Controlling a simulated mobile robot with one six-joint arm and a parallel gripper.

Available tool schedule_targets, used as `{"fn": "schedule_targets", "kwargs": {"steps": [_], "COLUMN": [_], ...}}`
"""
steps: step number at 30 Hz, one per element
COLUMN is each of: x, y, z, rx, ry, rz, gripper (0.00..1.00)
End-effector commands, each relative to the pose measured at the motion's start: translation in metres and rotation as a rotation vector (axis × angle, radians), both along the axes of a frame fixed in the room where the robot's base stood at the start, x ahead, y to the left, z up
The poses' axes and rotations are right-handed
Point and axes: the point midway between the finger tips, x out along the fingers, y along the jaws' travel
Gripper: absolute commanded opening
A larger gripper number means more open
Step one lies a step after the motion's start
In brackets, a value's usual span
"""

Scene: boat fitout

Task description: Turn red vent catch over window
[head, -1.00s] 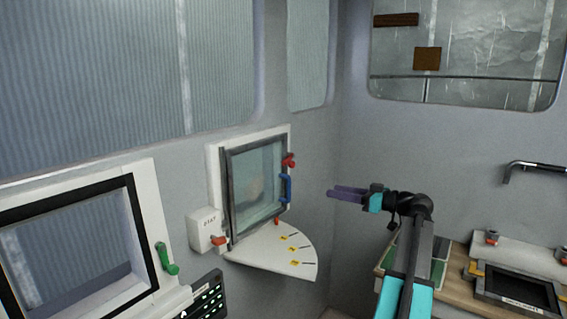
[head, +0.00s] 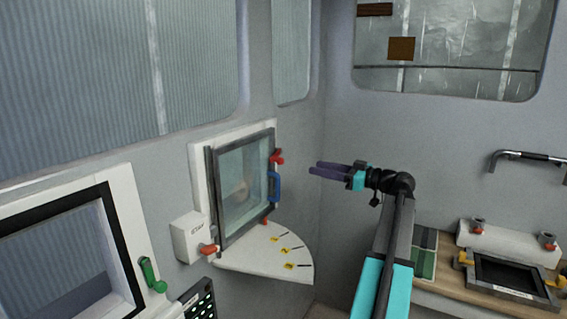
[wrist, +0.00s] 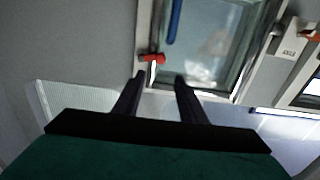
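The red vent catch (head: 278,157) is on the upper right edge of the small dark-framed vent window (head: 243,185). In the wrist view, which looks upside down, the red catch (wrist: 153,58) has a pale part below it and sits at the frame corner. My gripper (head: 314,170) is to the right of the catch and a little lower in the head view, apart from it. Its two dark fingers (wrist: 160,77) are spread and empty. The catch shows beyond and between the fingertips in the wrist view.
A blue handle (head: 274,187) is just below the catch. A white box (head: 188,237) with a red lever (head: 210,250) is at the window's lower left. A quarter-round white shelf (head: 260,255) lies below. A green handle (head: 152,274) is on the left window.

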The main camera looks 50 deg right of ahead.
Motion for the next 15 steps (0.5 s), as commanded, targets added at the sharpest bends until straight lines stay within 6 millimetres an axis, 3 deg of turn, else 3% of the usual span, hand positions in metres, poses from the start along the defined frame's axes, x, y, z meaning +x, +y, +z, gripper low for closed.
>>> {"fn": "schedule_targets", "kwargs": {"steps": [8, 15], "x": [0.013, 0.042], "y": [0.003, 0.011], "z": [0.001, 0.003], "rx": [0.001, 0.001], "ry": [0.000, 0.001], "rz": [0.001, 0.003], "gripper": [0.38, 0.38]}}
